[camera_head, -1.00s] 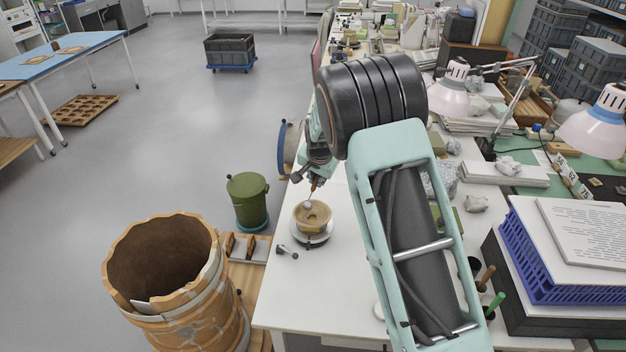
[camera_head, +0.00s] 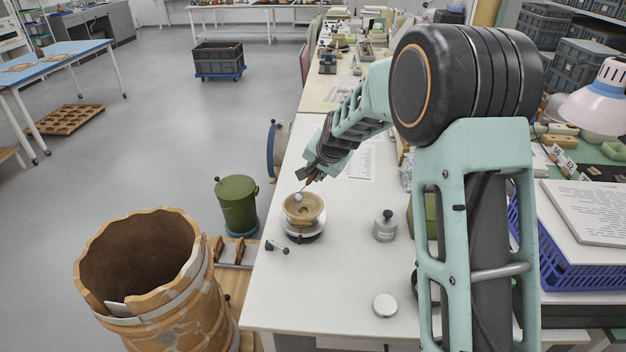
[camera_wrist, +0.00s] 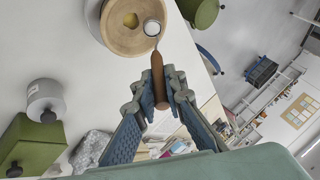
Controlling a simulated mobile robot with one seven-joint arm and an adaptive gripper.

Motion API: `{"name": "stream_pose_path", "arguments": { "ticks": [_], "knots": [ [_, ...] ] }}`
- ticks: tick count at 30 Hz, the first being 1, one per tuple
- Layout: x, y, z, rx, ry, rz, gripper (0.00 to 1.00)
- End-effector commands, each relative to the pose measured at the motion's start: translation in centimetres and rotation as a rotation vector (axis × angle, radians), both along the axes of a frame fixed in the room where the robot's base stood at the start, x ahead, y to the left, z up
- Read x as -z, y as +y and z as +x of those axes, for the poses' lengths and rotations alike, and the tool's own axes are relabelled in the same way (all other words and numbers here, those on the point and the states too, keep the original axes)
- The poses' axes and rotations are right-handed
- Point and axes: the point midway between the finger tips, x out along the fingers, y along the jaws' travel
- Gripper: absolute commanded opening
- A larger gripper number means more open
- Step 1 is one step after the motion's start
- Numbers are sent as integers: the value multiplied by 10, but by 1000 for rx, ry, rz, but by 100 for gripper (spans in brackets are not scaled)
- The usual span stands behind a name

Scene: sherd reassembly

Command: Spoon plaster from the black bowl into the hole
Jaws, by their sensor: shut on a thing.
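My gripper (camera_head: 312,178) is shut on the brown handle of a spoon (camera_wrist: 158,75). The spoon's round head (camera_wrist: 152,27) carries something whitish and is over the rim area of a tan round vessel (camera_wrist: 120,42); I cannot tell whether it touches. The vessel also shows in the head view (camera_head: 317,211), upright on a round stand (camera_head: 303,236) on the white table. A yellowish round spot, perhaps the hole (camera_wrist: 131,19), shows inside the vessel beside the spoon head. I cannot make out the black bowl in either view.
A grey lidded jar (camera_head: 385,228) and a white round lid (camera_head: 385,305) stand right of the vessel. A small dark tool (camera_head: 277,247) lies near the table's left edge. A green bin (camera_head: 237,205) and a large patched pot (camera_head: 185,300) stand left of the table.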

Motion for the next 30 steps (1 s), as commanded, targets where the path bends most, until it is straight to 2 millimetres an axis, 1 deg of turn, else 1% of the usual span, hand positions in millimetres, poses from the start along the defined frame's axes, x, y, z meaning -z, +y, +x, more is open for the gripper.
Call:
{"name": "stream_pose_path", "arguments": {
  "ticks": [1,30],
  "knots": [
    [5,-2,0,2,-6,7,0],
    [14,-15,-9,1,-84,123,0]
  ]
}}
